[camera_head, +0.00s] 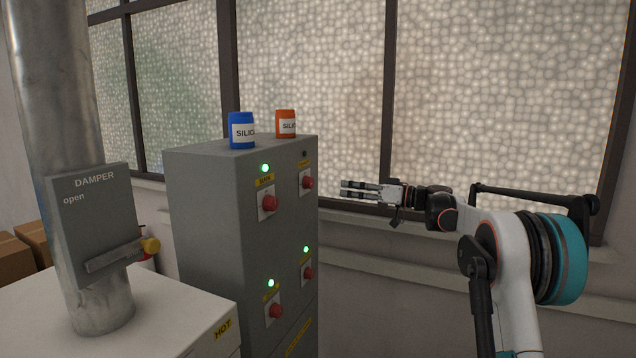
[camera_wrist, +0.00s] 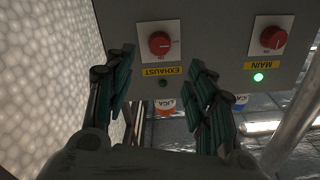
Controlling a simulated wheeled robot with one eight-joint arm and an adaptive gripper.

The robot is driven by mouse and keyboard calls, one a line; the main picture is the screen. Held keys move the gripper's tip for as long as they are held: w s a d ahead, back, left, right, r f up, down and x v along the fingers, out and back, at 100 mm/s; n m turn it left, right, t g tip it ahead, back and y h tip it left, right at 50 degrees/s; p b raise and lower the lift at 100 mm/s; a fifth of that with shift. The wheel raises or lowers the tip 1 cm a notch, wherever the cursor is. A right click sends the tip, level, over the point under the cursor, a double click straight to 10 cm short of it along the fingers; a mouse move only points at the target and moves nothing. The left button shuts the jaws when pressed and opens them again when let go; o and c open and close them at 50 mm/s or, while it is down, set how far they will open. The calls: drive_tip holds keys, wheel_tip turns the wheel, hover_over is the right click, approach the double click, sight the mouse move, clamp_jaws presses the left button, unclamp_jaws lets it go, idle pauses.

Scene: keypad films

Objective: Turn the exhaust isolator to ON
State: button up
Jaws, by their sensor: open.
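The exhaust isolator is a round red knob (camera_wrist: 160,44) on a pale plate, upside down in the wrist view beside a yellow EXHAUST label (camera_wrist: 163,70). Its lamp (camera_wrist: 163,83) is dark. In the head view this knob (camera_head: 307,182) is at the upper right of the grey cabinet (camera_head: 205,215), with its dark lamp (camera_head: 304,153) above. My gripper (camera_head: 343,190) is open and empty, apart from the cabinet and right of the knob. In the wrist view the open fingers (camera_wrist: 162,58) lie either side of the knob and label. The knob's ON/OFF setting is too small to read.
The MAIN knob (camera_head: 269,203) has a lit green lamp (camera_head: 265,168). Two lower knobs (camera_head: 275,311) (camera_head: 308,272) also have green lamps. A blue jar (camera_head: 242,131) and an orange jar (camera_head: 286,124) stand on top. A damper box (camera_head: 95,215) is at left.

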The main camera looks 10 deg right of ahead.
sight(312, 185)
drive_tip(key=p+x, duration=0.2)
drive_tip(key=x, duration=1)
drive_tip(key=shift+a, duration=0.15)
drive_tip(key=c, duration=1.1)
